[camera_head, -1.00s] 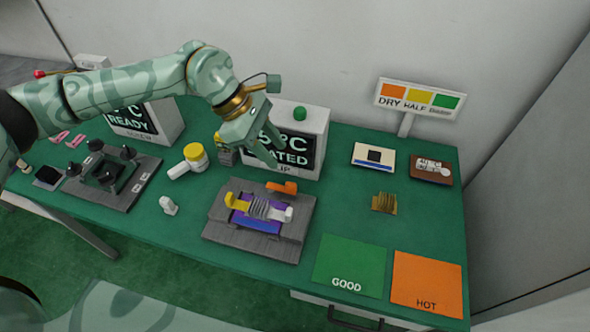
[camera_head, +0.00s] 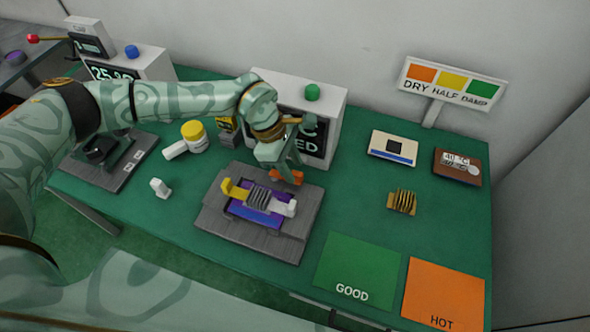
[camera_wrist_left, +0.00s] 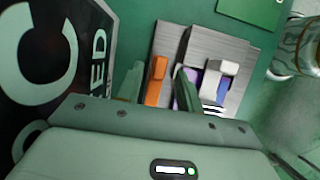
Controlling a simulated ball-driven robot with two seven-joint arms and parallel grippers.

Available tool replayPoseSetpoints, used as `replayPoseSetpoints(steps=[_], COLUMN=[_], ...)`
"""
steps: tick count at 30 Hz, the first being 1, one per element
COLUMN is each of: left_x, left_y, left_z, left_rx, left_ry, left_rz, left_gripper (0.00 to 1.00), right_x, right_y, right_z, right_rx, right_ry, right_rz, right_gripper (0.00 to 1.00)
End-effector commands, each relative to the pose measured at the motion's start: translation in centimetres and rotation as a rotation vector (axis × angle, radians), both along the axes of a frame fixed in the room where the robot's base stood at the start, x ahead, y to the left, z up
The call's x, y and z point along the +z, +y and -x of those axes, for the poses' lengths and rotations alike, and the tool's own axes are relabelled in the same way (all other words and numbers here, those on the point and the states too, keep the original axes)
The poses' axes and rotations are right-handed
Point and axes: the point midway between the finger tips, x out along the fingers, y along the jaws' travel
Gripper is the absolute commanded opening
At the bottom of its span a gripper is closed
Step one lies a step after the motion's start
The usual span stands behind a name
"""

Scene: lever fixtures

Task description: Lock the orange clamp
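The orange clamp (camera_head: 291,178) is a small lever at the back edge of the grey fixture (camera_head: 225,225). In the head view my left gripper (camera_head: 284,172) is low over it and partly hides it. In the left wrist view the orange clamp (camera_wrist_left: 156,80) shows between the two fingers of my left gripper (camera_wrist_left: 157,88). A gap shows beside the clamp, so the fingers look open around it. The fixture holds a purple bed (camera_head: 243,212) with a grey coil (camera_head: 258,197), a yellow end (camera_head: 236,189) and a white end (camera_head: 285,207). My right gripper is out of view.
A display box (camera_head: 330,125) with a green button stands close behind my left gripper.

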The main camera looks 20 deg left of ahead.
Motion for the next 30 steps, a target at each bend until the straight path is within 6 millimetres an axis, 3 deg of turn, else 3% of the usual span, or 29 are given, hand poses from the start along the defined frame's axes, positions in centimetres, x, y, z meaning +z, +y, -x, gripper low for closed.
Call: replayPoseSetpoints(steps=[4, 14, 18, 19, 30], left_x=[-1.6, -1.9, -1.9, -1.9, -1.8], left_y=[-0.6, -0.8, -0.8, -0.8, 0.1], left_z=[0.0, 0.0, 0.0, 0.0, 0.4], left_rx=[0.001, 0.001, 0.001, 0.001, -0.017], left_ry=[0.001, -0.001, -0.001, -0.001, -0.001], left_rz=[0.001, 0.001, 0.001, 0.001, 0.0], left_gripper=[0.36, 0.36, 0.03, 0.0, 0.0], right_x=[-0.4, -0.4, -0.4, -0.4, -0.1], right_y=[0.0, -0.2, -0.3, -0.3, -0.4], right_z=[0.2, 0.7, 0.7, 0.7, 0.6], right_rx=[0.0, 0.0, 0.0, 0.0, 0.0], right_ry=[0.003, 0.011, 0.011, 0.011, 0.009], right_rz=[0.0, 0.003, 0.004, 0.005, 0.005], right_gripper=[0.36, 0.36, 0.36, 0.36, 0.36])
